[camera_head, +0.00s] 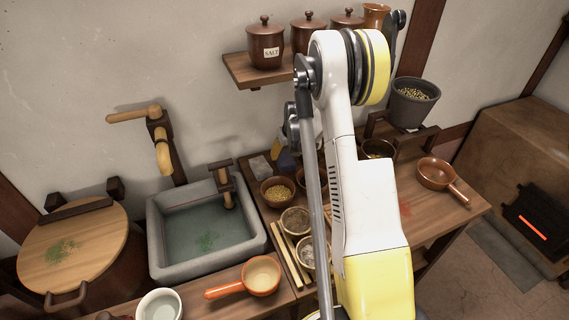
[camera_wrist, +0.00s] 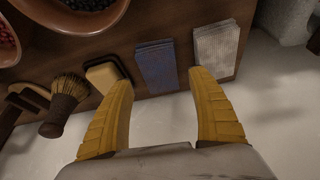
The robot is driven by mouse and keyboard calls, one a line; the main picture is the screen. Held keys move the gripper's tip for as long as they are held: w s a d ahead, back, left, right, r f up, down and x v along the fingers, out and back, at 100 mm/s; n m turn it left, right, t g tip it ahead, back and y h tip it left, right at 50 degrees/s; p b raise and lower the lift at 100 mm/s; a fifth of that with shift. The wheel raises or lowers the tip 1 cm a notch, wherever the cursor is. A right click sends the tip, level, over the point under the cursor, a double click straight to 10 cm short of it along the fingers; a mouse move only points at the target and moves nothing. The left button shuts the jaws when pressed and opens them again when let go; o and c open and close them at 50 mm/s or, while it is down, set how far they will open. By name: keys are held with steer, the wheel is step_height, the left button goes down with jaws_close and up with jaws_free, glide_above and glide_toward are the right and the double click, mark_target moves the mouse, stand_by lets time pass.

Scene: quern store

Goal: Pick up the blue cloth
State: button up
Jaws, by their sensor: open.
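The blue cloth (camera_wrist: 157,65) lies folded flat on the dark wooden counter in the wrist view, near the counter's edge. Between a sponge-like block and a pale cloth, it sits ahead of my gripper (camera_wrist: 157,88), whose two yellow fingers are spread apart with nothing between them. The left finger reaches toward the block and the right one toward the pale cloth.
A pale folded cloth (camera_wrist: 216,48) lies right of the blue one. Left of it are a yellow-and-dark block (camera_wrist: 105,74) and a brush (camera_wrist: 64,104). Bowls stand beyond. In the head view, a stone sink (camera_head: 158,262) is left of my arm and an orange pan (camera_head: 436,173) is right.

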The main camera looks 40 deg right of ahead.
mark_target(285, 158)
steer(key=shift+b+x, duration=1.4)
steer(key=shift+x, duration=1.7)
steer(key=shift+w+d+r, duration=0.1)
steer(key=shift+w, duration=0.1)
steer(key=shift+f+b, duration=0.25)
steer(key=shift+b, duration=0.05)
steer(key=c, duration=0.9)
